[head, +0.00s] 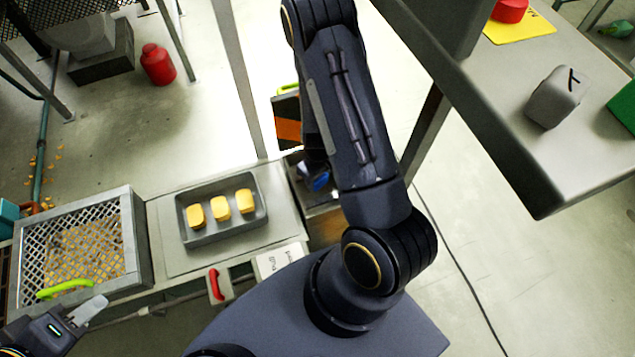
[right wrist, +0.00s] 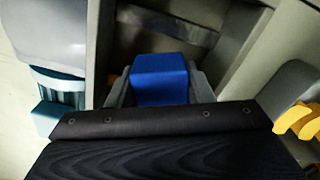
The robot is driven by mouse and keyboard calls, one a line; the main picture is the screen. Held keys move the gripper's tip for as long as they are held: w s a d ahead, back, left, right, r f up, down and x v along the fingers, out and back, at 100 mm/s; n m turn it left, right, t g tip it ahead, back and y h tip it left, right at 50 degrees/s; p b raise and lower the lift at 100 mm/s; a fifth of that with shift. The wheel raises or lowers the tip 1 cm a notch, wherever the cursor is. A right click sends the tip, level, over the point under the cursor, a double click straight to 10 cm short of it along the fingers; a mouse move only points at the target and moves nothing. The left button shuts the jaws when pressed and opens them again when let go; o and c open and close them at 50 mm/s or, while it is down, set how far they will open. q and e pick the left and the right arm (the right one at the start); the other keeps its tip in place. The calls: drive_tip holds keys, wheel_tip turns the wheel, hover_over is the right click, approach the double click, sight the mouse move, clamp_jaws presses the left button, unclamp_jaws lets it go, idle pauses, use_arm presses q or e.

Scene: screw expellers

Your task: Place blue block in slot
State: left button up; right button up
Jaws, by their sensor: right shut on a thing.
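The blue block (right wrist: 160,78) is held between the two grey fingers of my right gripper (right wrist: 158,86) in the right wrist view. In the head view only a small part of the block (head: 320,182) shows beside my right arm, which hides most of the right gripper. A dark recess (right wrist: 150,42) with grey walls lies just beyond the block in the right wrist view; I cannot tell whether the block is inside it. My left gripper (head: 88,312) is at the lower left, near a green handle; its finger gap is not clear.
A grey tray (head: 258,208) with three yellow blocks sits on the bench. A mesh-covered box (head: 138,262) and a red handle (head: 215,284) are near it. A raised table (head: 520,165) at the right carries a grey block (head: 557,97) and a red piece (head: 509,11).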

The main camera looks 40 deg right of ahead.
sight(317, 182)
drive_tip(key=shift+w+f, duration=0.15)
drive_tip(key=shift+f, duration=0.15)
drive_tip(key=shift+w+d+f+b, duration=0.1)
drive_tip(key=shift+f+b, duration=0.25)
drive_tip(key=shift+f, duration=0.5)
drive_tip(key=shift+w+d+f+b, duration=0.1)
drive_tip(key=shift+f+b, duration=0.2)
drive_tip(key=shift+f, duration=0.55)
drive_tip(key=shift+f, duration=0.15)
drive_tip(key=o, duration=1)
